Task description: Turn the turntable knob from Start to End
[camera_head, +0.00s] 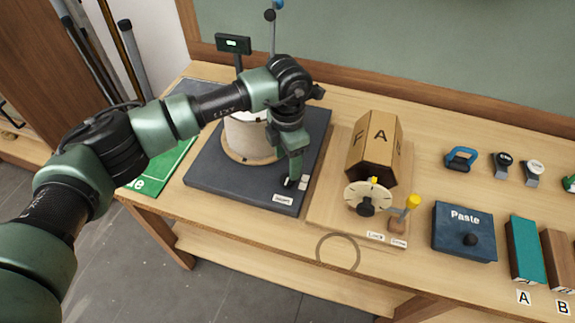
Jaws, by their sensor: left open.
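A wooden many-sided drum (375,143) marked F and A stands on a light wooden board (322,205). In front of it is a round white dial (353,191) with a black knob (367,208) at its lower middle and a small yellow mark at its top. Any Start or End wording on the dial is too small to read. My left gripper (290,184) points down over the front right part of a dark slab, left of the dial and apart from it. It is open, and I see nothing held in it. My right gripper is not in view.
The dark slab (215,182) carries a pale cylinder (243,140), partly behind my arm. A yellow-topped lever (412,202) stands just right of the dial. A blue Paste box (463,233) and teal block A (527,250) are further right.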

